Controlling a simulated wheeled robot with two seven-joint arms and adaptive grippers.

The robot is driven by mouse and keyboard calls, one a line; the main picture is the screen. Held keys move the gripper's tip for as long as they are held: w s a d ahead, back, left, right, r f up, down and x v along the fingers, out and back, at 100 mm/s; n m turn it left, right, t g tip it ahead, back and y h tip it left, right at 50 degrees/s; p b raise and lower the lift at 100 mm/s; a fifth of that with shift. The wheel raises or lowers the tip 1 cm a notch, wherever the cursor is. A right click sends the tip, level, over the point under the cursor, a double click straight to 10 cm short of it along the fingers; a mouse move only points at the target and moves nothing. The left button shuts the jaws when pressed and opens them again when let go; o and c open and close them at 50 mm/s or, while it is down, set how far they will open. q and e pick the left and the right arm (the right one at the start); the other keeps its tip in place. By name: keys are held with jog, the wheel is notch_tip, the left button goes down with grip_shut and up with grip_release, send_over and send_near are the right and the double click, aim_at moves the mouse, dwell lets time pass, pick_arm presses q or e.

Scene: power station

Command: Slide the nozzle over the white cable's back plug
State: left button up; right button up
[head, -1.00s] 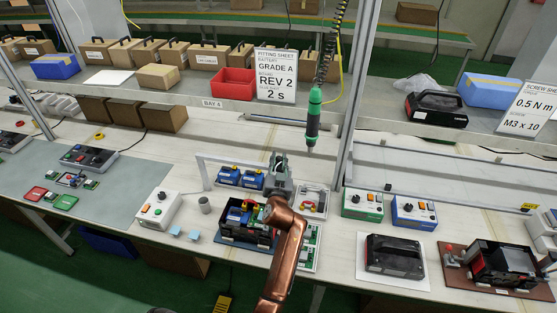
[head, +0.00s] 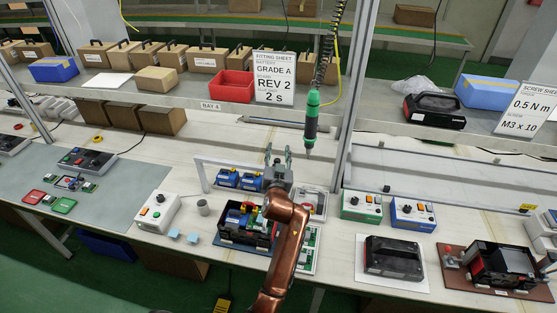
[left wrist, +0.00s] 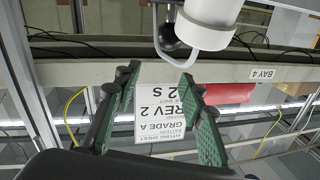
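My left gripper (head: 278,158) points upward above the middle of the bench, behind the battery tray (head: 226,242). Its two green fingers stand apart with nothing between them, also in the left wrist view (left wrist: 158,76). A white cylinder (left wrist: 208,22) with a curved grey bracket shows at the top of the wrist view, beyond the fingertips; I cannot tell whether it is the nozzle. No white cable or back plug can be made out. Yellow and red parts and blue blocks sit in the tray, partly hidden by my arm. My right gripper is out of view.
A green screwdriver (head: 312,118) hangs on a coiled cord just right of my gripper. Control boxes (head: 361,206) stand to the right. The fitting sheet (head: 275,78) stands on the shelf.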

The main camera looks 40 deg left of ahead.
pick_arm(q)
notch_tip(320, 180, up, 5)
jog(key=shift+f, duration=0.1)
dwell(0.6)
